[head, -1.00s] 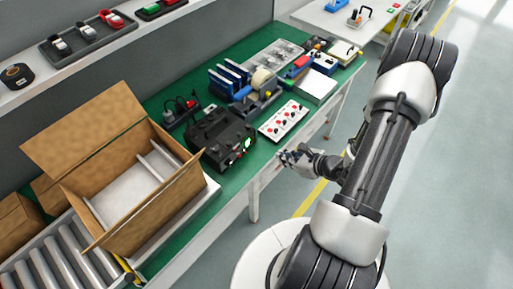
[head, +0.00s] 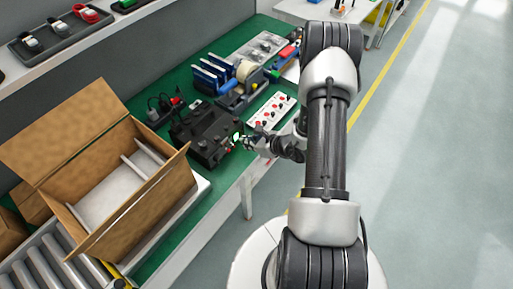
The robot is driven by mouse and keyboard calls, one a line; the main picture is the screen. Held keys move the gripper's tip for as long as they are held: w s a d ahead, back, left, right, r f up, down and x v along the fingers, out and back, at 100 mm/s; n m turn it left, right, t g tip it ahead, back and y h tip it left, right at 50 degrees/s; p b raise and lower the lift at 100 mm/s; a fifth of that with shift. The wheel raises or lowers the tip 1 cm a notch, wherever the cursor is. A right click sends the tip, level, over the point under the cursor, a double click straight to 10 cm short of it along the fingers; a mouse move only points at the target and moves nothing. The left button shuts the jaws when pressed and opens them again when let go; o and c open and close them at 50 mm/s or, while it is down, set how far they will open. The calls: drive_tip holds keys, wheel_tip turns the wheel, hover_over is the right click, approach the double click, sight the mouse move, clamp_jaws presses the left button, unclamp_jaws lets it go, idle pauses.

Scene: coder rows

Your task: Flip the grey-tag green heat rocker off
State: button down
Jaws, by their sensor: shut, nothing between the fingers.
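The black coder machine (head: 203,132) sits on the green bench top, right of the open carton. A small green rocker (head: 237,136) with a pale edge shows at the machine's right front end. A grey tag is too small to make out, and so is the rocker's on or off position. My gripper (head: 247,144) is shut and empty, just right of the rocker at the bench's front edge. Whether it touches the machine cannot be told from this view.
A white panel with red knobs (head: 272,110) lies right behind my gripper. A tape roll holder (head: 240,95) and blue racks (head: 209,77) stand further back. The open carton (head: 140,208) stands left. Free floor lies right of the bench.

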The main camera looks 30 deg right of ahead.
drive_tip(key=shift+w+a+r, duration=0.1)
drive_tip(key=shift+w, duration=0.3)
drive_tip(key=shift+w+a+r+g+p, duration=0.15)
drive_tip(key=shift+w+r+g+p, duration=0.35)
drive_tip(key=shift+p, duration=0.3)
drive_tip(key=shift+s+f, duration=0.15)
drive_tip(key=shift+f, duration=0.1)
drive_tip(key=shift+r, duration=0.8)
